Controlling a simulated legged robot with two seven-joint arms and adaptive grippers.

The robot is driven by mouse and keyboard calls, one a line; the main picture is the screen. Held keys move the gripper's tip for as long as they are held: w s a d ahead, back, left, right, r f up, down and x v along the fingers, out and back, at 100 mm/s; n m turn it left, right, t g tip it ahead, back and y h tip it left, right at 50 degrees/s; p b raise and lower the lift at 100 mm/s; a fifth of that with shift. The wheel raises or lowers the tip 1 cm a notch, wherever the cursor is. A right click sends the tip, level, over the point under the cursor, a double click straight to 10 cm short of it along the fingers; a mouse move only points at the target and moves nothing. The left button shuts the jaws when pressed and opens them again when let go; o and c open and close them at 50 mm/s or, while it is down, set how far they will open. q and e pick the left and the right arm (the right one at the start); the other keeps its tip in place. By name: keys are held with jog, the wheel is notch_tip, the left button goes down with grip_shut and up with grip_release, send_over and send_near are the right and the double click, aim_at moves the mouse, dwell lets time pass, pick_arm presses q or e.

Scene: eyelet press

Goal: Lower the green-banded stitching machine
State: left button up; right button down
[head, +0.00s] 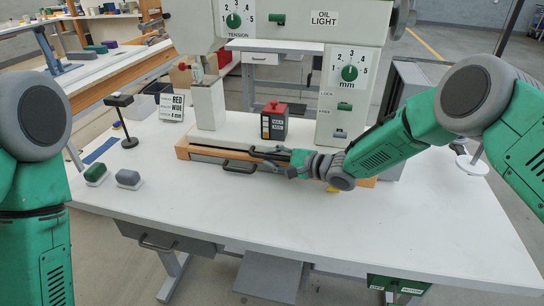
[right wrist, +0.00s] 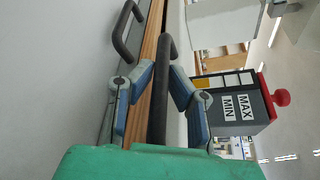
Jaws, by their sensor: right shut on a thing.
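The pale grey stitching machine (head: 345,75) stands at the back of the white table, with green dials on its front and a wooden base (head: 182,150) below. No green band clearly shows, and its top is cut off. My right gripper (head: 272,160) lies along the front of the base and points left. In the right wrist view my right gripper (right wrist: 163,88) is shut on a black bar (right wrist: 161,110) with a rounded end, in front of the wood. My left arm shows at the left edge; its gripper is out of view.
A red-topped MAX/MIN box (head: 274,122) stands behind my gripper. A black handle (head: 238,166) juts forward beside it. A sign (head: 171,107), a small black stand (head: 124,120) and two small blocks (head: 96,174) (head: 129,179) are at left. The front tabletop is clear.

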jog(key=c, duration=1.6)
grip_release()
jog(key=shift+s+f+g, duration=0.3)
jog(key=shift+f, duration=0.5)
jog(key=shift+o, duration=0.2)
jog(key=shift+w+r, duration=0.1)
jog(key=shift+w, duration=0.05)
jog(key=shift+r, duration=0.15)
jog(key=shift+d+r, duration=0.1)
jog(key=shift+s+d, duration=0.2)
jog(key=shift+d, duration=0.15)
jog(key=v, duration=1.1)
jog(key=shift+s, duration=0.1)
jog(key=shift+a, duration=0.1)
